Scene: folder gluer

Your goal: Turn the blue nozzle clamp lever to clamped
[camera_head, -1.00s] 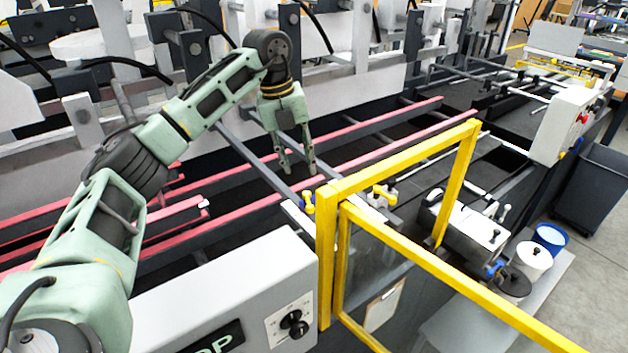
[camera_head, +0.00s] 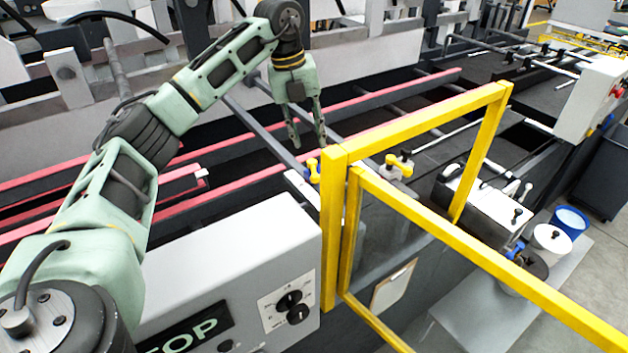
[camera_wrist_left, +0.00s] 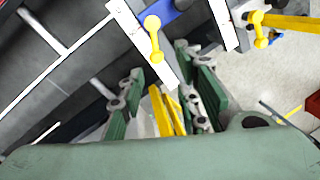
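My left gripper (camera_head: 309,143) is open and empty above the dark machine bed. A small yellow lever (camera_head: 313,169) with a blue part under it lies just below its fingertips, apart from them. In the left wrist view this yellow lever (camera_wrist_left: 154,38) sits on a white bar beside a blue block (camera_wrist_left: 173,17), beyond the open fingers (camera_wrist_left: 158,75). A small blue part (camera_head: 515,250) also shows beside the metal glue unit (camera_head: 481,207). I cannot tell which blue part is the nozzle clamp lever. My right gripper is not in view.
A yellow guard frame (camera_head: 335,230) stands in front of the levers. A grey control box (camera_head: 240,255) with knobs is at the front. Red-edged rails (camera_head: 390,94) run across the bed. White and blue pots (camera_head: 551,238) stand at the right.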

